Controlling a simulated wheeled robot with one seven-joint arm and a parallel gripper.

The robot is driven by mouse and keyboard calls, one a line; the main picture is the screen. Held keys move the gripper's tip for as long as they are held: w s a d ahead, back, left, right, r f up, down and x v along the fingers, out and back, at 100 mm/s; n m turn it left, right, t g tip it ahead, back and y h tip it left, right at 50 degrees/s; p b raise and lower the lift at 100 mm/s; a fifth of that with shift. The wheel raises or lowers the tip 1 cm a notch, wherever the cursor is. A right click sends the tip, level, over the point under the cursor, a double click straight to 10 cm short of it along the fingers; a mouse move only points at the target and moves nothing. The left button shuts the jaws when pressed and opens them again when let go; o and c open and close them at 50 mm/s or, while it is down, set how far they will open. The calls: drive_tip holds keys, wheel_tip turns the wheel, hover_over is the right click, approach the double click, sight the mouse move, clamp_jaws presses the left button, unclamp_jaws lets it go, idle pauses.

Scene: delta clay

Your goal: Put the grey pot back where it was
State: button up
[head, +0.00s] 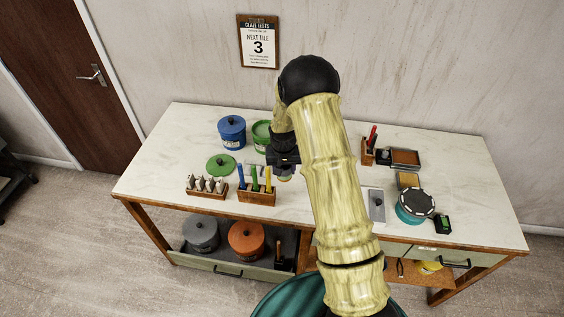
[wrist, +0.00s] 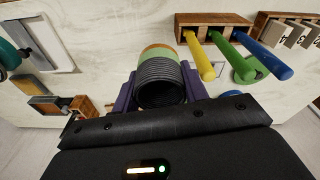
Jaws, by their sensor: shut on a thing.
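A grey lidded pot (head: 201,234) stands upright in the low pulled-out tray (head: 223,265) under the table, left of an orange lidded pot (head: 246,240). My gripper (head: 284,172) is above the tabletop, well up and to the right of the grey pot and apart from it. In the wrist view my gripper (wrist: 160,92) is shut on a small ribbed dark cylinder (wrist: 160,78) with green and orange bands at its far end. In the head view the gripper mostly hides this cylinder. The grey pot does not show in the wrist view.
A blue lidded pot (head: 232,132) and a green pot (head: 262,134) stand at the back left, with a green lid (head: 221,165) lying nearby. A wooden block with coloured handles (head: 257,195) is close to my gripper. A teal round container (head: 415,205) sits at right.

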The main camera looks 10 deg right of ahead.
drive_tip(key=s+f+b, duration=0.3)
drive_tip(key=f, duration=0.2)
drive_tip(key=s+f+n+b, duration=0.1)
drive_tip(key=s+f+b, duration=0.2)
drive_tip(key=f, duration=0.3)
drive_tip(key=s+f+n+b, duration=0.1)
drive_tip(key=s+f+b, duration=0.2)
drive_tip(key=s+f, duration=0.1)
drive_tip(key=shift+s+a+f+y+b, duration=0.3)
drive_tip(key=shift+s+a+f+b, duration=0.1)
drive_tip(key=shift+f, duration=0.25)
drive_tip(key=shift+d, duration=0.1)
